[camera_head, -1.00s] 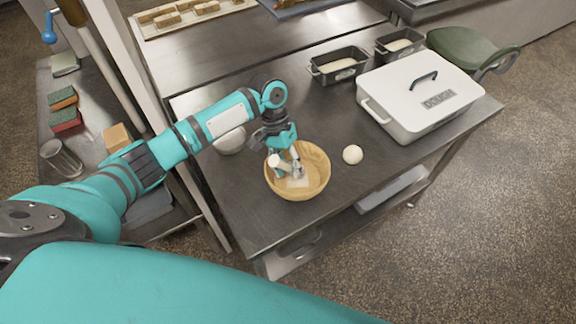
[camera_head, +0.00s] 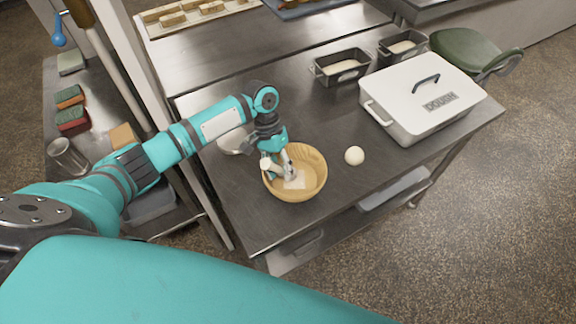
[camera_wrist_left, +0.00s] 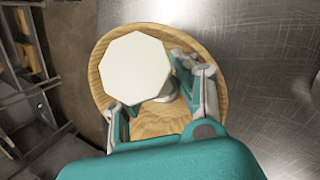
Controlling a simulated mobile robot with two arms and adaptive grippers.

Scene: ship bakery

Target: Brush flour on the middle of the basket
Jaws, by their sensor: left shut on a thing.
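The basket (camera_head: 312,183) is a round, light-wood bowl near the front edge of the steel table. My left gripper (camera_head: 279,167) is over its left part, shut on a pale brush (camera_head: 267,168). In the left wrist view the brush (camera_wrist_left: 137,68) shows as a white octagonal end between the fingers (camera_wrist_left: 158,95), with the basket rim (camera_wrist_left: 97,72) around it. The brush's lower end is hidden there. A pale patch (camera_head: 296,182) shows on the basket's inner floor; I cannot tell whether it is flour or part of the brush. My right gripper is out of view.
A white bowl (camera_head: 232,143) stands close behind the basket, partly behind my arm. A dough ball (camera_head: 354,156) lies to the right. A white lidded dough box (camera_head: 420,92) and two dark loaf tins (camera_head: 340,68) stand farther back. The table front right is clear.

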